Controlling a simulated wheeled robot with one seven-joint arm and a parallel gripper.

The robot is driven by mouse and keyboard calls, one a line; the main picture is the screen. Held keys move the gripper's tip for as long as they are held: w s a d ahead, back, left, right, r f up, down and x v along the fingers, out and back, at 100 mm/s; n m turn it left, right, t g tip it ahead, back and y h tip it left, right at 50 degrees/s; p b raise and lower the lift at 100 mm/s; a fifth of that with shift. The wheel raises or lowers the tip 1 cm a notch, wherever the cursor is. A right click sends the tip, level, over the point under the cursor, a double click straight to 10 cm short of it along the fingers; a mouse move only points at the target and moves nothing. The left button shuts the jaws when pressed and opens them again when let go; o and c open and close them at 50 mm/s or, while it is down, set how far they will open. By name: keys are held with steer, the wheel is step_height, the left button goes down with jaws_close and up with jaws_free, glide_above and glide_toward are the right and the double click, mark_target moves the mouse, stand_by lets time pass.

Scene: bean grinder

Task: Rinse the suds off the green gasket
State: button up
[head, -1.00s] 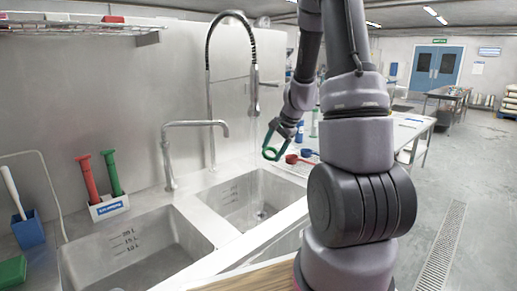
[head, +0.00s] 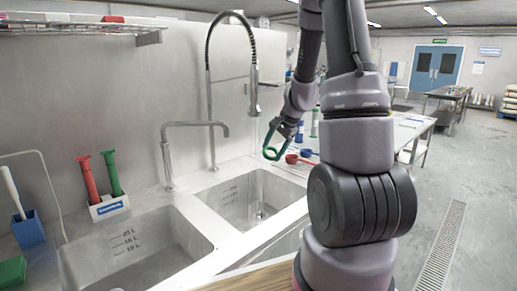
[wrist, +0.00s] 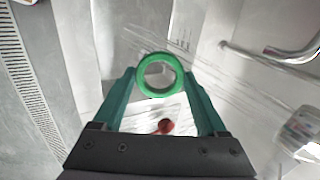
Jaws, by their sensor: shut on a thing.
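The green gasket (wrist: 160,94) is a ring held between the dark green fingertips of my gripper (wrist: 161,78), with its hole facing the wrist camera. I see no clear suds on its visible face; its far side is hidden. In the head view my gripper (head: 273,146) hangs near the right basin's far right edge, right of the spray faucet (head: 253,92). Pale streaks cross the wrist view behind and beside the gasket and look like running water. I cannot tell whether they touch it.
The right basin (head: 243,195) and left basin (head: 135,245) are set in a steel counter. A bent tap (head: 195,124) stands behind them. A red scoop (head: 293,158) lies on the counter beyond the gripper. A white holder (head: 108,208) with red and green tools stands at the back left.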

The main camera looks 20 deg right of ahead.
steer(key=s+r, duration=0.3)
steer(key=s, duration=0.1)
steer(key=shift+s+d+r, duration=0.35)
steer(key=shift+d+r, duration=0.05)
steer(key=shift+d, duration=0.05)
steer(key=shift+f, duration=0.1)
stand_by(0.5)
